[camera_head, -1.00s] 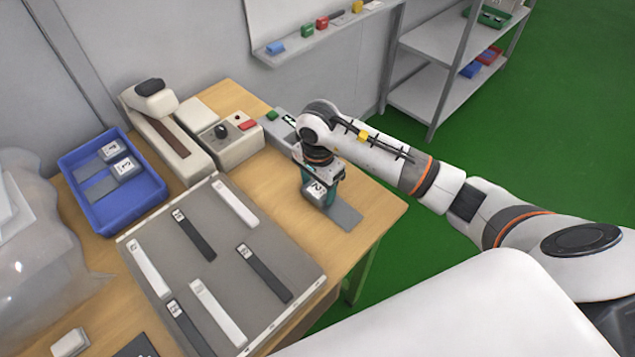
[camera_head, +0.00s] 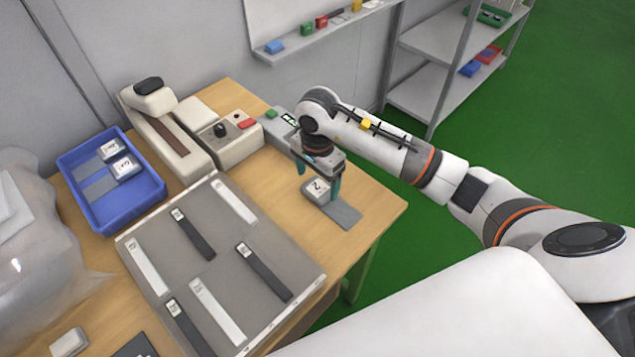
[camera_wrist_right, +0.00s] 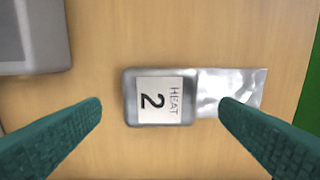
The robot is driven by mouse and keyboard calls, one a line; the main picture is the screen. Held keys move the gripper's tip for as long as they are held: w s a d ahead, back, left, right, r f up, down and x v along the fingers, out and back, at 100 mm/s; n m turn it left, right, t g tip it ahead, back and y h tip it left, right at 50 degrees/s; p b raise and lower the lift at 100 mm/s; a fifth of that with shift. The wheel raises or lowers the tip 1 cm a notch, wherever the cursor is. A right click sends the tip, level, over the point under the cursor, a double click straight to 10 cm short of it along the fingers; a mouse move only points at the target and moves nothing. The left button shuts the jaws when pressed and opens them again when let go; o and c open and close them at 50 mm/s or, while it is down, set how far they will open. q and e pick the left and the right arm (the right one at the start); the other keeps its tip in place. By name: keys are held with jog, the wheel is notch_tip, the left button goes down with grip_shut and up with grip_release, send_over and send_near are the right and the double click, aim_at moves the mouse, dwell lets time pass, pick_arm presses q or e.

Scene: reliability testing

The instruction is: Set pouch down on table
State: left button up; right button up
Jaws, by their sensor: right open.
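The pouch (camera_head: 345,214) lies flat on the wooden table near its right edge. It has a grey block end with a white label and a silvery flat tail. In the right wrist view the pouch (camera_wrist_right: 160,98) shows its label reading "HEAT 2", and its tail points right. My right gripper (camera_head: 319,178) is open just above the pouch, with its green fingertips apart on either side of the block end. In the right wrist view a gap shows between each finger and the block. My left gripper is not in view.
A blue tray (camera_head: 148,198) with two similar pouches stands at the left. A grey board (camera_head: 190,275) with dark and white strips fills the middle. A beige sealing machine (camera_head: 165,135) and a control box (camera_head: 228,140) stand behind. Bare table (camera_head: 375,195) surrounds the pouch.

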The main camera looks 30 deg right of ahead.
notch_tip(320, 180, up, 10)
jog(key=b, duration=0.1)
jog(key=shift+f, duration=0.15)
dwell(0.5)
